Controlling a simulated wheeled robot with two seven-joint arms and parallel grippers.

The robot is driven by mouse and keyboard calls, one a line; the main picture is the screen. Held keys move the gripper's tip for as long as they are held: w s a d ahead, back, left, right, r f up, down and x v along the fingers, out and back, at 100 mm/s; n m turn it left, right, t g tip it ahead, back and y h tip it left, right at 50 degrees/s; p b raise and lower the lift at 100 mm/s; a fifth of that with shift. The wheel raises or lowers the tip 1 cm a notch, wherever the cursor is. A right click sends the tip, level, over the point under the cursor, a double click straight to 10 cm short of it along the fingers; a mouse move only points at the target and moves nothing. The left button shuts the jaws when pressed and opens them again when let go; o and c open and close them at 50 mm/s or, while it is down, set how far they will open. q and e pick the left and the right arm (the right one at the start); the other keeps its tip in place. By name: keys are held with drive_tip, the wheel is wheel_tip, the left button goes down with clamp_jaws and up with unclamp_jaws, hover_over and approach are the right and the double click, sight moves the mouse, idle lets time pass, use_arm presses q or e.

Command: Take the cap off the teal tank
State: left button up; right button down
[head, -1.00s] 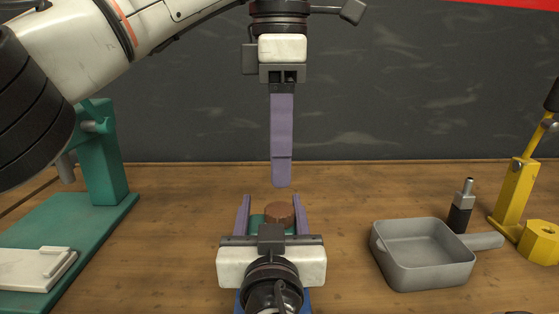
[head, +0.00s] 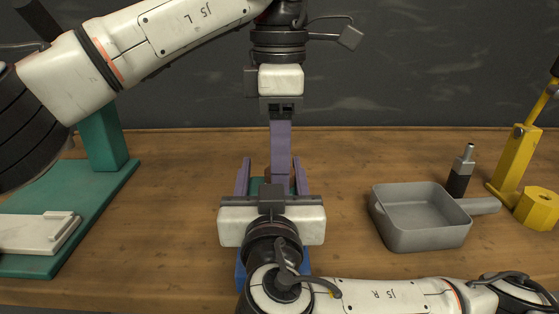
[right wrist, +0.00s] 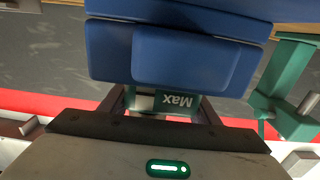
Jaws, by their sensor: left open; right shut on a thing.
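The teal tank (head: 256,186) sits low in the middle of the head view, mostly hidden behind my right gripper. My right gripper (head: 271,166) is shut on it, one purple finger at each side. My left gripper (head: 281,178) comes down from above, seen edge-on, and is open. Its fingertips are down at the tank's top, where the brown cap is hidden. I cannot tell whether they touch the cap.
A grey pan (head: 421,238) stands on the wooden table at right, near a black-and-grey cylinder (head: 461,175) and a yellow stand (head: 512,165). A teal stand (head: 102,140) with a pale plate (head: 35,232) is at left. A blue block (right wrist: 200,55) is close to my right gripper.

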use_arm(q)
drive_tip(key=c, duration=1.1)
drive_tip(key=n, duration=0.3)
drive_tip(key=o, duration=1.2)
